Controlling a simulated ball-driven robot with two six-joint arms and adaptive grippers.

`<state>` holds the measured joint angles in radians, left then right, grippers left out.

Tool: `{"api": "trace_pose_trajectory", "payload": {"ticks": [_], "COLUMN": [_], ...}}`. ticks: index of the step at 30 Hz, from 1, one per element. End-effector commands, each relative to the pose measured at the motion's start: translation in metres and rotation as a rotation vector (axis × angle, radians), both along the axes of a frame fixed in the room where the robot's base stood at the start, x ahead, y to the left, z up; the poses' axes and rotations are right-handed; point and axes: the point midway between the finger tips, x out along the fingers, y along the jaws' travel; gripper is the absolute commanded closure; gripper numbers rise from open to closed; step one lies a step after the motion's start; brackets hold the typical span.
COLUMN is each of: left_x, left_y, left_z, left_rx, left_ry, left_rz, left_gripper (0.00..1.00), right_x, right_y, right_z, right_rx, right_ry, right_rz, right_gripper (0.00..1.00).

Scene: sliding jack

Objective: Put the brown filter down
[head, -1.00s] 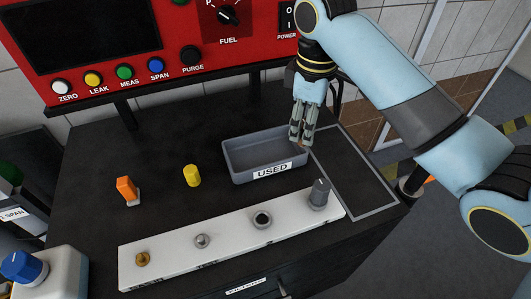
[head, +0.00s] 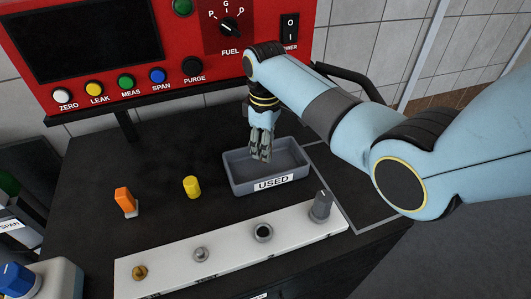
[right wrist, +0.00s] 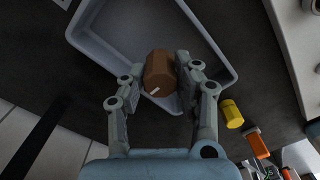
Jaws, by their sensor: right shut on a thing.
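The brown filter (right wrist: 159,71) shows in the right wrist view between the fingers of my right gripper (right wrist: 160,88), which is shut on it. In the head view my right gripper (head: 262,155) points down over the left part of the grey tray marked USED (head: 240,190); the filter is hidden there by the fingers and the tray wall. The tray also shows in the right wrist view (right wrist: 215,45), with the filter over its corner area. I cannot tell whether the filter touches the tray floor. My left gripper is in neither view.
A yellow cylinder (head: 191,187) and an orange piece (head: 125,201) stand left of the tray. A white strip (head: 225,262) with several fittings lies in front, a grey knob-like piece (head: 321,206) at its right end. The red panel (head: 210,75) rises behind.

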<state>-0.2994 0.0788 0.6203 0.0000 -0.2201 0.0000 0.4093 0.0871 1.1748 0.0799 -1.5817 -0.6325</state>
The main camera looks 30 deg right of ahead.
Motion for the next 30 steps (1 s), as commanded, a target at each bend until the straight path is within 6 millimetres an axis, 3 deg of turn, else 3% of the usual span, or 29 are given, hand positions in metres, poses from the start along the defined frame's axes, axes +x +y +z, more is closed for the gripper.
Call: {"api": "trace_pose_trajectory", "payload": {"ticks": [5, 16, 17, 21, 30], "left_x": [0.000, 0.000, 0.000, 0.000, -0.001], "left_y": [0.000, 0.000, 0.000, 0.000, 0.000], "left_z": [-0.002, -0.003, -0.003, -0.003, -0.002], "left_rx": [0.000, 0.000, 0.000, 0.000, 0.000], "left_ry": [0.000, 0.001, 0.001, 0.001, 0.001], "left_rz": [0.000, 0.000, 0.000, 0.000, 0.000], "left_gripper": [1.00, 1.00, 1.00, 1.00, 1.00], "right_x": [-0.001, -0.001, -0.001, -0.001, -0.001], "right_y": [0.000, 0.000, 0.000, 0.000, 0.000], "right_z": [-0.023, -0.027, -0.027, -0.027, -0.025], "right_rx": [0.001, -0.001, 0.000, -0.001, -0.001], "right_ry": [0.003, 0.001, 0.000, 0.001, 0.001], "right_rz": [0.000, 0.000, 0.000, 0.000, 0.000], "right_gripper": [1.00, 1.00, 0.67, 0.49, 0.46]}}
